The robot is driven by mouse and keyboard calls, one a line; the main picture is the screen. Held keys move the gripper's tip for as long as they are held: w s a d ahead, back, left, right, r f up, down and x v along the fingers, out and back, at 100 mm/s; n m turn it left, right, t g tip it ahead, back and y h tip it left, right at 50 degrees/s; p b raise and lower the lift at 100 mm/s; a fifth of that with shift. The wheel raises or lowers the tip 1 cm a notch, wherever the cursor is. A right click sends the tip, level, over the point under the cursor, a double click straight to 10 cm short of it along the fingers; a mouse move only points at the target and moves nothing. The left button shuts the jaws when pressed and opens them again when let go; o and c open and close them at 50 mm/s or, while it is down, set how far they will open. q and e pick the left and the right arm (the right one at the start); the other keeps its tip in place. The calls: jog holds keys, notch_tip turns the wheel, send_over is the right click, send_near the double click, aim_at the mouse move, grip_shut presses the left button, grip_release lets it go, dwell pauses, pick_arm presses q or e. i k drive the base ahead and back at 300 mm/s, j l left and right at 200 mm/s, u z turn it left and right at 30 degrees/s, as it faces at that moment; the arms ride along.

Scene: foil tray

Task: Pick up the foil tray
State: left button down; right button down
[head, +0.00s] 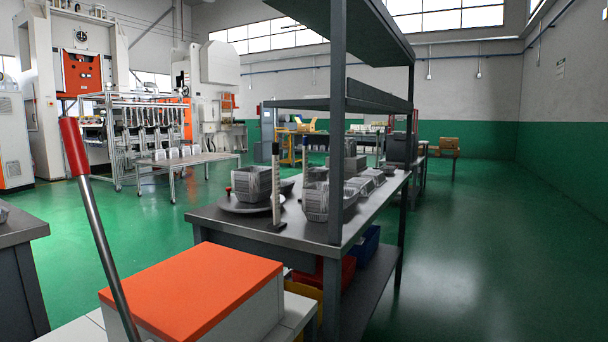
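Several silver foil trays stand on a grey metal workbench (220,217) in the middle of the head view. One foil tray (251,184) is at the bench's left side, by a round grey disc (245,205). Another foil tray (316,202) stands nearer the middle, partly behind a shelf post. More foil trays (367,184) lie further back along the right side of the bench. I cannot tell which tray the task names. Neither of my grippers is in view.
A shelf post (337,130) rises at the bench's near edge. An orange-topped box (195,287) and a red-handled lever (100,240) stand in the near foreground. Coloured bins (365,246) sit under the bench. The green floor (475,240) is clear on the right.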

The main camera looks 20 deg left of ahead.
aim_at(317, 173)
jog(key=i+l+u, duration=0.2)
jog(key=i, duration=0.2)
jog(key=i+u, duration=0.2)
jog(key=i, duration=0.15)
jog(key=i+l+u, duration=0.2)
jog(key=i+u, duration=0.3)
jog(key=i, duration=0.55)
